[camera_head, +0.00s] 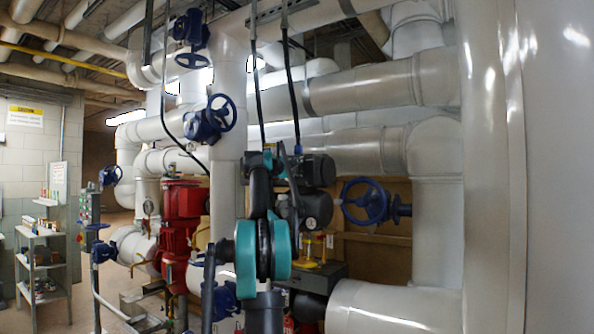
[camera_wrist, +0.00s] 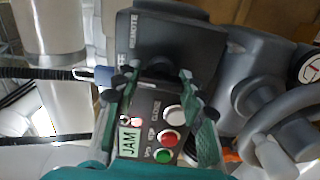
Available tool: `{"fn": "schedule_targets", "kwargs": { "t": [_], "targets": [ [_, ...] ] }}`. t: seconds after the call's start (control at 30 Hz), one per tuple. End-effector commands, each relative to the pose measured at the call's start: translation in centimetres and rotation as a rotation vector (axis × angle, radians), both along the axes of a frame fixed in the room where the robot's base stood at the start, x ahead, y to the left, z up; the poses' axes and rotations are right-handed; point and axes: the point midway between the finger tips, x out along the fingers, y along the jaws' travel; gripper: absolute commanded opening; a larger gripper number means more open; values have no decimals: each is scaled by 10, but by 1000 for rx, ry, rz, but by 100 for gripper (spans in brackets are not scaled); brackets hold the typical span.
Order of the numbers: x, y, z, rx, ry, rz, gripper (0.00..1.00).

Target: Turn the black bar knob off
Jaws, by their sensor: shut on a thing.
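The black bar knob (camera_wrist: 160,68) shows in the wrist view as a dark shape on the black control panel (camera_wrist: 165,35), below the word REMOTE. My gripper (camera_wrist: 155,79) has its two green and black fingers on either side of the knob, shut on it. The knob's exact angle is hard to make out against the dark panel. In the head view my arm hides the knob and most of the panel; the dark actuator body (camera_head: 318,207) shows just behind it.
A grey handwheel (camera_wrist: 285,125) is close on the right. A blue valve wheel (camera_head: 365,201) and large white pipes surround the arm.

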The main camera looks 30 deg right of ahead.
Motion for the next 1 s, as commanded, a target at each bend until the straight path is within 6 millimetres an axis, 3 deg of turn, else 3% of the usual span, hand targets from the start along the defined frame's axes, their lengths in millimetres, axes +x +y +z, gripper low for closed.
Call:
{"fn": "schedule_targets", "kwargs": {
  "t": [0.63,0.67,0.7,0.83,1.0],
  "targets": [
    [1,1,-1,-17,45,1,12],
    [1,1,-1,-17,45,1,43],
    [1,1,-1,-17,45,1,48],
    [0,0,-1,-17,45,1,62],
    [0,0,0,-18,46,0,62]
  ]
}}
